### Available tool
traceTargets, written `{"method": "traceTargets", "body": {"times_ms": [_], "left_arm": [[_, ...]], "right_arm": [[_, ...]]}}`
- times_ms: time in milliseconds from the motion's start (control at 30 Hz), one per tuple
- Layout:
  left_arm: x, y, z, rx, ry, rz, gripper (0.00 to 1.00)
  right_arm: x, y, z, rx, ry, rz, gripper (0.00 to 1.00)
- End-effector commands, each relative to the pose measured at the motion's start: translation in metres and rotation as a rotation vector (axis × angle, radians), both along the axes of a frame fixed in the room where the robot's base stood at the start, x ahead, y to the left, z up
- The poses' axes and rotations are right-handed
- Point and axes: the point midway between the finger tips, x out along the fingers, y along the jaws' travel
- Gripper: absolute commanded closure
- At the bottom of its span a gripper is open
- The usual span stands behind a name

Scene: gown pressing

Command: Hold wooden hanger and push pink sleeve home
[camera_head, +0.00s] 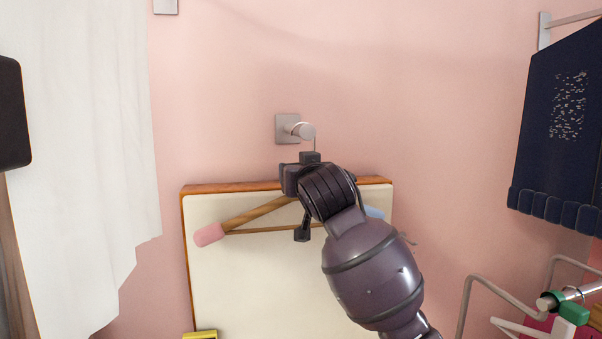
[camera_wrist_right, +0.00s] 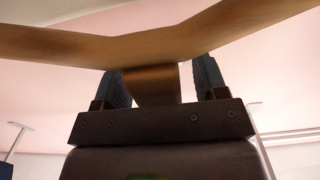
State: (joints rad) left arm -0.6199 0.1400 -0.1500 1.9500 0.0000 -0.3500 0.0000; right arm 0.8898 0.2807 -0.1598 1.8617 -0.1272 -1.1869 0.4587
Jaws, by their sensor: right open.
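The wooden hanger (camera_head: 258,214) is in front of a cream board, a pink sleeve (camera_head: 209,235) on its left end. A pale blue piece (camera_head: 374,212) shows at its right end, partly behind my arm. A thin wire rises from the hanger's middle beside the wall knob; whether it is hooked there is hidden. My right gripper (camera_head: 298,203) is at the hanger's middle and covers it. In the right wrist view, the hanger (camera_wrist_right: 60,45) crosses above the gripper (camera_wrist_right: 161,68), whose fingers stand apart with a brown part between them. My left gripper is not in view.
The wall knob (camera_head: 303,130) sticks out just above the gripper. The cream board (camera_head: 235,285) stands against the pink wall. A white curtain (camera_head: 80,150) is at left, a dark blue cloth (camera_head: 562,130) at right. Metal rails (camera_head: 470,295) are at lower right, a yellow object (camera_head: 200,335) at bottom.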

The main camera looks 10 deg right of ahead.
Motion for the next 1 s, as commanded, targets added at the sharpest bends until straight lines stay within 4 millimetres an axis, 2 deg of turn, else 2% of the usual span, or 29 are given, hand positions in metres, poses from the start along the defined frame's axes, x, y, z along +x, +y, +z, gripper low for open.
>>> {"method": "traceTargets", "body": {"times_ms": [333,700,733,900,1000], "left_arm": [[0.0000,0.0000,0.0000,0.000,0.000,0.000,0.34],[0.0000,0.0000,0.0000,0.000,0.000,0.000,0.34],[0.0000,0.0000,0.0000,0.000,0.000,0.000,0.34],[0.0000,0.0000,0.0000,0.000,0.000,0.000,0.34],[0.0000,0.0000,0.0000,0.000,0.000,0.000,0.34]], "right_arm": [[0.0027,0.0001,-0.0002,0.000,0.000,0.001,0.34],[0.0026,0.0002,-0.0003,0.000,0.001,0.001,0.91],[0.0026,0.0002,-0.0003,0.001,0.001,0.001,0.69],[0.0026,0.0002,-0.0003,0.001,0.001,0.001,0.93],[0.0025,0.0002,-0.0004,0.001,0.001,0.001,0.93]]}}
